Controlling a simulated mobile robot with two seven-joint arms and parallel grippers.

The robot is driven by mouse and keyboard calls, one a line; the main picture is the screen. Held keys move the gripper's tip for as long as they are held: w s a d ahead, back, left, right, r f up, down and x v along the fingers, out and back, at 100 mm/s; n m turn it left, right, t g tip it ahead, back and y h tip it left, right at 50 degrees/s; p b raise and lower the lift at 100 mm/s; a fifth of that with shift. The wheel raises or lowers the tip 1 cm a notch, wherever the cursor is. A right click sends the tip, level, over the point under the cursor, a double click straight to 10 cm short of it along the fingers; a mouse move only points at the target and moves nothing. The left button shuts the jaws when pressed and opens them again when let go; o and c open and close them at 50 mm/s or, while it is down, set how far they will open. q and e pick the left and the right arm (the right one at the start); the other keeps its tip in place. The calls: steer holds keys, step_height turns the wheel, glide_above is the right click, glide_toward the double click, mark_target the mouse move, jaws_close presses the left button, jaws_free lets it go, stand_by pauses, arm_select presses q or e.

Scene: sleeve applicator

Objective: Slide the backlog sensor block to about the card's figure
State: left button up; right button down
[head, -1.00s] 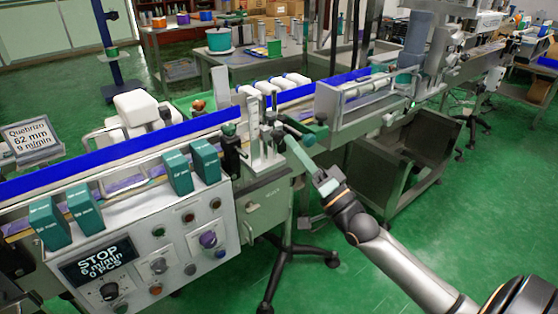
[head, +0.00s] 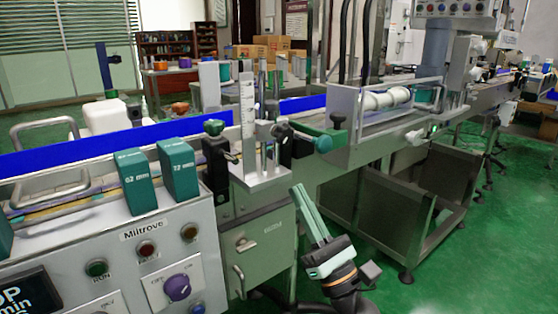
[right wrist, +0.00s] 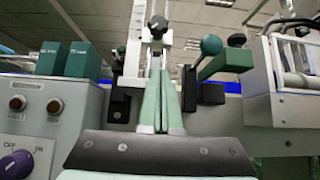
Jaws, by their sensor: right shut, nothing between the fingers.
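My right gripper (head: 298,190) is shut and empty, its pale green fingers pointing up in front of the bracket by the conveyor. In the right wrist view its fingers (right wrist: 155,95) lie together below a small black knob (right wrist: 158,24). An upright white scale (head: 247,112) with marks stands on the bracket. A dark block with a dark green knob (head: 215,160) sits just left of it; a green arm with a round knob (head: 322,143) sits right. I cannot tell which part is the backlog sensor block. The card is out of view now. My left gripper is not in view.
Teal blocks marked 62 mm (head: 136,180) and 72 mm (head: 178,171) stand on the control panel (head: 150,262), which has buttons and a purple knob (head: 178,288). A metal guard (head: 345,115) stands on the right. Green floor (head: 440,265) is open at lower right.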

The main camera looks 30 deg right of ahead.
mark_target(279, 175)
steer(key=p+x, duration=0.1)
steer(key=x, duration=0.8)
step_height(279, 175, up, 2)
steer(key=shift+p, duration=0.9)
steer(key=shift+f, duration=0.1)
